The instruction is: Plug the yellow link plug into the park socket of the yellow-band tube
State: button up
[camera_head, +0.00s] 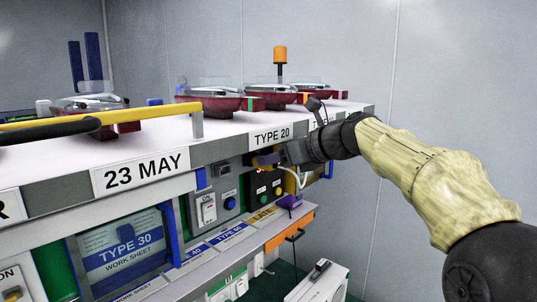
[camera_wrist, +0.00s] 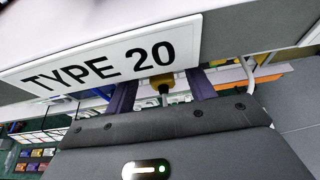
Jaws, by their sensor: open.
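My gripper (camera_head: 268,159) is open at the front of the bench, under the TYPE 20 label. In the wrist view its two dark purple fingers (camera_wrist: 161,92) stand apart, with a yellow plug-like piece (camera_wrist: 161,79) between them. I cannot tell whether they touch it. A dark stem shows below that piece. On the bench top, a dark red lamp (camera_head: 268,96) has a yellow-orange band (camera_head: 306,98) at its right end. Another red lamp (camera_head: 212,95) has a green band. I cannot make out a park socket or be sure which tube is the yellow-band one.
The TYPE 20 label (camera_wrist: 100,55) and bench edge are close above my gripper. A black box with buttons (camera_head: 265,188) is just below, with a white cable (camera_head: 303,180) beside it. A yellow rail (camera_head: 100,113) runs above the bench.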

jog(key=x, duration=0.3)
jog(key=shift+w+a+p, duration=0.15)
jog(key=shift+p, duration=0.2)
jog(key=shift+c, duration=0.2)
jog(key=c, duration=1.1)
jog(key=shift+c, duration=0.2)
jog(key=shift+f, duration=0.1)
jog(key=shift+s+d+b, duration=0.45)
jog(key=shift+d, duration=0.3)
jog(key=shift+s+d, duration=0.4)
jog(key=shift+s, duration=0.1)
